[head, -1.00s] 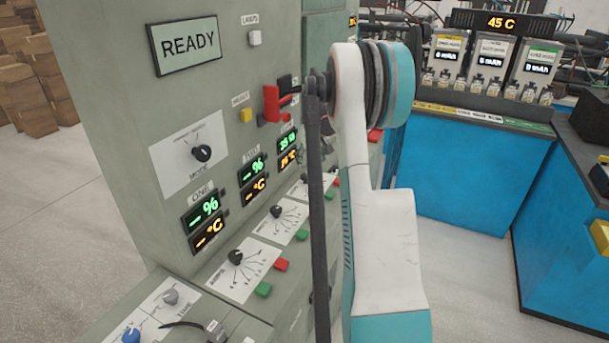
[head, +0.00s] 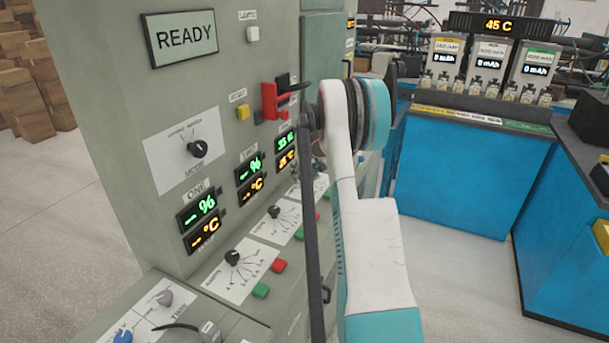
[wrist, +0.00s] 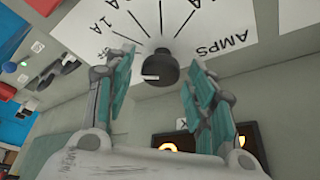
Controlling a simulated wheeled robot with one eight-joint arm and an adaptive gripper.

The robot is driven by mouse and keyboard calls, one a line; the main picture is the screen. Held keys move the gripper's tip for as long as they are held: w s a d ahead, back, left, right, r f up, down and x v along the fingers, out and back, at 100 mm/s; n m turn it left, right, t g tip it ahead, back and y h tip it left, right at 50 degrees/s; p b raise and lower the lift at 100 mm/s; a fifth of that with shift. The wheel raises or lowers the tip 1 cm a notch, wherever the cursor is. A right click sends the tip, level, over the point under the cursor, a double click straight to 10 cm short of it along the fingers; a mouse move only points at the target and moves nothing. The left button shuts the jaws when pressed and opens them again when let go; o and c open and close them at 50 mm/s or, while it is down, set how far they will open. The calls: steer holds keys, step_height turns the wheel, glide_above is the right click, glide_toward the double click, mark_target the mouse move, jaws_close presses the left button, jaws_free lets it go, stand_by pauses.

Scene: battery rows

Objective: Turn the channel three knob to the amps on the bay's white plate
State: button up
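In the wrist view a black knob (wrist: 161,70) with a pale pointer mark stands on a white plate (wrist: 190,18) printed with radiating lines, "1A" and "AMPS". My gripper (wrist: 158,64) is open, with a teal-padded finger on each side of the knob. The knob shows in the gap, and I see no clear contact. The picture is turned, so an orange display (wrist: 185,143) lies below, partly hidden by the fingers. In the head view the third channel's white plate (head: 318,186) is partly covered by my arm, and its knob cannot be made out.
The nearer channels have black knobs (head: 233,257), with a green button (head: 261,291) and red button (head: 279,265) beside one plate. A red lever (head: 270,100) sticks out above. Blue cabinets (head: 465,175) stand to the right, with open floor before them.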

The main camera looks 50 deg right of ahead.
steer(key=c, duration=0.7)
steer(key=shift+w+a+m+g+h+p, duration=0.1)
steer(key=shift+m+g+h+p, duration=0.3)
steer(key=shift+m, duration=1)
steer(key=shift+m+g+h+p, duration=0.3)
steer(key=shift+m+h+p, duration=0.1)
steer(key=shift+m, duration=1.1)
steer(key=o, duration=1)
